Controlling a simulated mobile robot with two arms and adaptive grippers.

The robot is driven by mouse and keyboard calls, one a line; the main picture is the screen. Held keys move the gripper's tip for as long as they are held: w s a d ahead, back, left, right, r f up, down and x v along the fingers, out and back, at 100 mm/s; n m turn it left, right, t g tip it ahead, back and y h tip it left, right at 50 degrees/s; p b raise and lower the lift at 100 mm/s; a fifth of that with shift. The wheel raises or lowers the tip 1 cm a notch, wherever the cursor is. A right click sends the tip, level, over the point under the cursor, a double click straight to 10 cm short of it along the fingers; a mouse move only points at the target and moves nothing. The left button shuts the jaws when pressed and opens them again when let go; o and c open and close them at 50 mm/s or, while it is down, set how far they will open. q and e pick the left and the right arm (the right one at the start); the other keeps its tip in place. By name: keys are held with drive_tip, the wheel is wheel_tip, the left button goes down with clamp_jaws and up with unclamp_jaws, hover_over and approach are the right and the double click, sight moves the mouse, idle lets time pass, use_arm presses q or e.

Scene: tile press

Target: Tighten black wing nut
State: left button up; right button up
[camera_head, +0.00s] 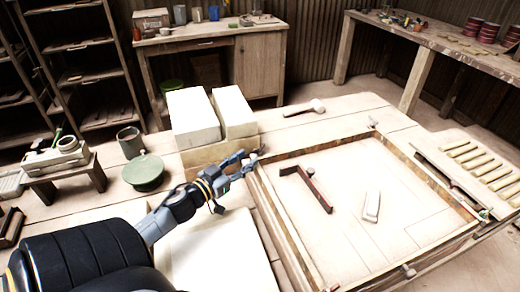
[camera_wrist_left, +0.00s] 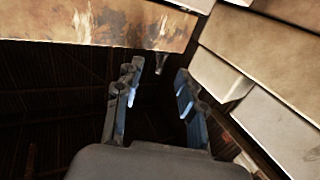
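My left gripper (camera_head: 246,163) reaches from the left to the back left corner of the wooden frame (camera_head: 265,205) on the table. In the left wrist view its two fingers (camera_wrist_left: 159,69) stand apart, with nothing held between them. A small grey fitting (camera_wrist_left: 162,58) shows beyond the gap between the fingertips, near the frame's stained edge (camera_wrist_left: 90,22). It may be the wing nut, but its shape and colour are too small and dark to tell. Small pale fittings also sit at the frame's far corner (camera_head: 373,123) and front edge (camera_head: 408,271). My right gripper is not in view.
Inside the frame lie a brown angled bar (camera_head: 312,190) and a pale block (camera_head: 372,206). White blocks (camera_head: 193,115) stand just behind my left gripper. A hammer (camera_head: 305,108) lies behind the frame. A green round lid (camera_head: 143,173) is at the left.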

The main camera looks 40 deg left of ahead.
sight(259, 150)
use_arm(q)
drive_tip(key=w, duration=0.5)
drive_tip(key=shift+w, duration=0.35)
drive_tip(key=shift+w+a, duration=0.1)
drive_tip(key=shift+w, duration=0.45)
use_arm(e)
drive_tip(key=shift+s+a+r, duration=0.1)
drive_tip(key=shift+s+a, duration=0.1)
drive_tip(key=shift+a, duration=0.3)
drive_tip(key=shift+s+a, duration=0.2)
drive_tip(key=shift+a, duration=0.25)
use_arm(q)
drive_tip(key=shift+c, duration=0.6)
clamp_jaws()
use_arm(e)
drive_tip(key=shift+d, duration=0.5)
